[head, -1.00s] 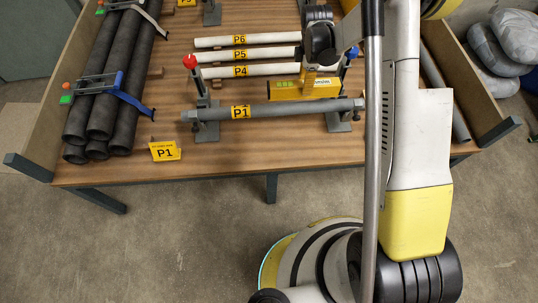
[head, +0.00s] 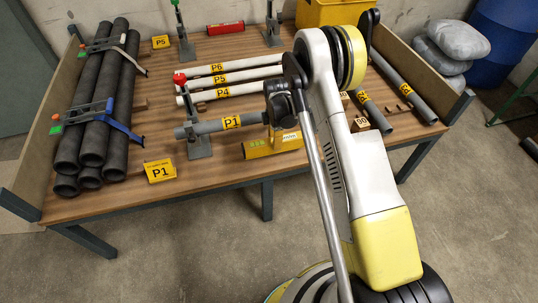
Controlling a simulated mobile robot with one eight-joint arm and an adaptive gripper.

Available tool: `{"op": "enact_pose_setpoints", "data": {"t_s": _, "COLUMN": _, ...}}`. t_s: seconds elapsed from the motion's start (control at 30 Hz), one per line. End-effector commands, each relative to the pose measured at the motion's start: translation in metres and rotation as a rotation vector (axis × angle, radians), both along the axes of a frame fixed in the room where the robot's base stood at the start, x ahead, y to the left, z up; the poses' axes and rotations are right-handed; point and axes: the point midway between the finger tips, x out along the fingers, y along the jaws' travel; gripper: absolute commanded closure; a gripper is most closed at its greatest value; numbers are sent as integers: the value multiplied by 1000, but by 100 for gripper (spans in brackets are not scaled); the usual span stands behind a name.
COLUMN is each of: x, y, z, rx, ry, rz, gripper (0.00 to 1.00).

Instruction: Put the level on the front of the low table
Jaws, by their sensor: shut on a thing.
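The level (head: 259,149) is a yellow bar with small greenish windows and a pale label. It is at the right end of the grey P1 pipe (head: 205,128), overlapping the front part of the low table (head: 215,172) in the picture. My gripper (head: 285,125) is above the level and shut on it; the fingertips are mostly hidden by my wrist and arm. I cannot tell whether the level's underside touches the wood. The right end of the P1 pipe and its right stand are hidden behind the level and my arm.
A yellow P1 sign (head: 160,170) stands near the front edge, left of a red-knobbed stand (head: 198,140). White pipes (head: 230,78) lie behind. Strapped dark pipes (head: 100,110) fill the left side. Bare wood shows along the front edge between sign and level.

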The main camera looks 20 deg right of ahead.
Motion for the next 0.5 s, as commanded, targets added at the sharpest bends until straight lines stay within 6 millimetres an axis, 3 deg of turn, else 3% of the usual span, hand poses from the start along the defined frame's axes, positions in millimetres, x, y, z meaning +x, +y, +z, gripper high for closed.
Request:
{"op": "enact_pose_setpoints", "data": {"t_s": 0.17, "x": 3, "y": 19, "z": -13, "rx": 0, "ry": 0, "rz": 0, "gripper": 100}}
{"op": "enact_pose_setpoints", "data": {"t_s": 0.27, "x": 3, "y": 21, "z": -18, "rx": 0, "ry": 0, "rz": -2, "gripper": 100}}
{"op": "enact_pose_setpoints", "data": {"t_s": 0.5, "x": 3, "y": 21, "z": -53, "rx": 0, "ry": 0, "rz": -2, "gripper": 100}}
